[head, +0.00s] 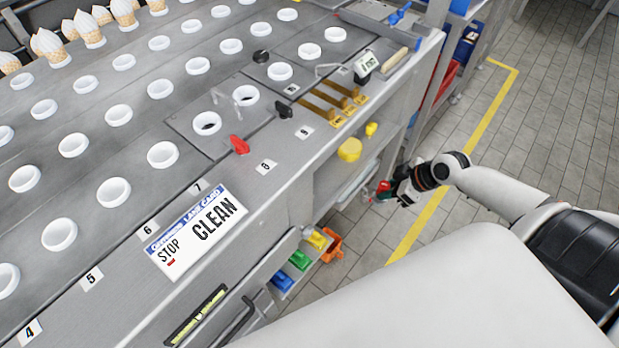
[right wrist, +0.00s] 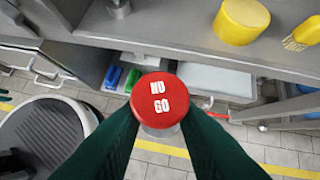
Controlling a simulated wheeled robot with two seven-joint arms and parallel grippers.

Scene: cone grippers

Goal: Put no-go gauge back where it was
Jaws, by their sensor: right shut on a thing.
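The no-go gauge (right wrist: 159,99) has a round red top lettered "NO GO" and a pale body below it. In the right wrist view it sits between the two dark green fingers of my right gripper (right wrist: 160,120), which are shut on it. In the head view my right gripper (head: 384,188) is at the right side of the machine, beside its lower shelf, with a bit of red at its tip. My left gripper is not in view.
A yellow cylinder (head: 350,150) stands on a side shelf, also seen in the wrist view (right wrist: 241,21). Tiled floor is open at right.

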